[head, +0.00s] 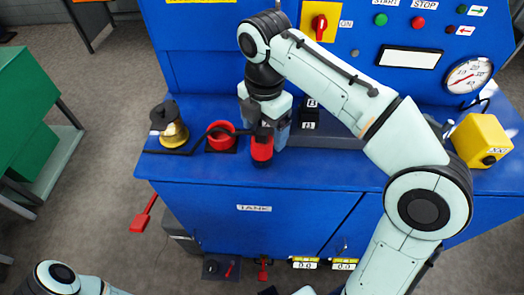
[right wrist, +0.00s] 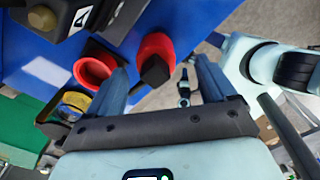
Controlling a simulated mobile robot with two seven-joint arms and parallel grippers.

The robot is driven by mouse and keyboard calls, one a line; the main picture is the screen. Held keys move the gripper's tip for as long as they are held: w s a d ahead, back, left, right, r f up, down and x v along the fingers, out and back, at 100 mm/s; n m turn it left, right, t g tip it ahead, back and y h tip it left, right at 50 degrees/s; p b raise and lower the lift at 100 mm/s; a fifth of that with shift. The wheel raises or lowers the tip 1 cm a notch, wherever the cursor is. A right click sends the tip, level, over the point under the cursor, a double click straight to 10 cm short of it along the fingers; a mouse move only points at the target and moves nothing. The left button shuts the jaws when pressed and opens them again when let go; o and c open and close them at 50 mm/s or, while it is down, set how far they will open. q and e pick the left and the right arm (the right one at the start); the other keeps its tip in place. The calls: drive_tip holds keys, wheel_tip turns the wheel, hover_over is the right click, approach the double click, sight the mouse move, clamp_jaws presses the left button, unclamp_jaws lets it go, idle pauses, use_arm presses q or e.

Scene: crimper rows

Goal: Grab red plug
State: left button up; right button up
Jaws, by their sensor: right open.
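The red plug (head: 262,149) stands near the front edge of the blue bench, just under my right gripper (head: 263,128). In the right wrist view the red plug (right wrist: 157,48) has a black square stem facing the camera. It lies between and just beyond the fingertips of my right gripper (right wrist: 163,70), which is open, with gaps on both sides. The gripper hides part of the plug in the head view. My left arm shows only at the lower left of the head view, with its gripper out of the picture.
A red ring-shaped socket (head: 219,136) sits just left of the plug; it also shows in the right wrist view (right wrist: 92,70). A brass fitting (head: 173,135) on a black base stands farther left. A yellow box (head: 482,140) is at the right. A blue panel (head: 200,50) rises behind.

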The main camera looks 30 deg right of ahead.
sight(262, 144)
drive_tip(key=shift+w+f, duration=0.25)
drive_tip(key=shift+f, duration=0.4)
wheel_tip(262, 144, down, 5)
drive_tip(key=shift+a+r+b, duration=0.1)
drive_tip(key=shift+b, duration=0.65)
drive_tip(key=c, duration=1.3)
drive_tip(key=shift+c, duration=0.2)
drive_tip(key=shift+r, duration=0.15)
